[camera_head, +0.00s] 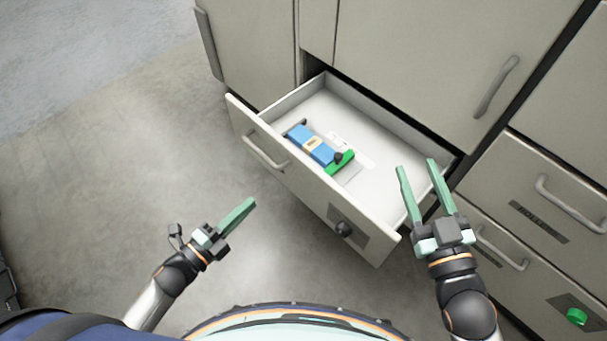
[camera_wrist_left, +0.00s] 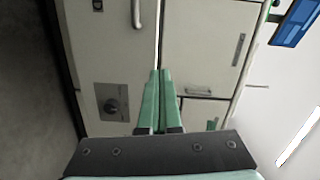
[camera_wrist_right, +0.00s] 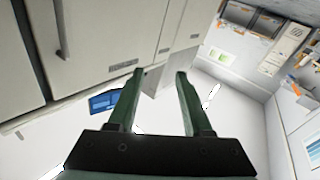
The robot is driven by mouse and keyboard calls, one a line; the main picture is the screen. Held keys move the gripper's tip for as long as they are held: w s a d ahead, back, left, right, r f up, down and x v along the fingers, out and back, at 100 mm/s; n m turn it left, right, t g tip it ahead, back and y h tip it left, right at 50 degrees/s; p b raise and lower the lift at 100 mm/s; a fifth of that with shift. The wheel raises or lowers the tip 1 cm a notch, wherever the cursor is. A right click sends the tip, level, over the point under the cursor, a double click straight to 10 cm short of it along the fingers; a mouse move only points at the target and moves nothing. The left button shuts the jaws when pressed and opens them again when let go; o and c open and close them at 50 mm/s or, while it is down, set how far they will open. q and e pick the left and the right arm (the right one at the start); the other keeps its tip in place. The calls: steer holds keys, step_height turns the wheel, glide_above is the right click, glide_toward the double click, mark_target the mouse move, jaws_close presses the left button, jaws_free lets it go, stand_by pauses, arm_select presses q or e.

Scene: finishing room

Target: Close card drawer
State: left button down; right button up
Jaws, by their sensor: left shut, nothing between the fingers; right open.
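The card drawer (camera_head: 300,185) is pulled out of the cabinet in the head view. Its front panel carries a bar handle (camera_head: 263,152) and a dark round knob (camera_head: 343,229). A blue item with a pale band (camera_head: 299,136) and a green piece with a dark knob (camera_head: 342,162) lie inside. My left gripper (camera_head: 252,203) is shut and empty, in front of the drawer and apart from it. Its closed fingers show in the left wrist view (camera_wrist_left: 160,75). My right gripper (camera_head: 416,165) is open and empty by the drawer's right end; its parted fingers show in the right wrist view (camera_wrist_right: 159,74).
Cabinet doors (camera_head: 430,50) rise behind the drawer. More closed drawers with bar handles (camera_head: 570,200) and a green knob (camera_head: 577,316) stand at the right, close to my right arm. Bare floor (camera_head: 120,150) lies open at the left.

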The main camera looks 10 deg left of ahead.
arm_select(q)
step_height(320, 180, down, 2)
steer(key=m+h+b, duration=0.1)
steer(key=m+h, duration=0.1)
steer(key=m, duration=0.1)
steer(key=b, duration=0.2)
glide_toward(305, 166)
steer(key=shift+g, duration=0.4)
steer(key=x, duration=0.5)
steer(key=shift+w+d+r, duration=0.2)
steer(key=shift+w, duration=0.15)
steer(key=shift+w+d, duration=0.3)
steer(key=shift+w, duration=0.1)
arm_select(e)
step_height(305, 166, up, 11)
steer(key=s+a+n+t+y, duration=0.1)
steer(key=s+n+t+y, duration=0.1)
steer(key=n+t+y, duration=0.2)
steer(key=shift+s+y, duration=0.4)
steer(key=shift+y, duration=0.3)
steer(key=shift+f, duration=0.1)
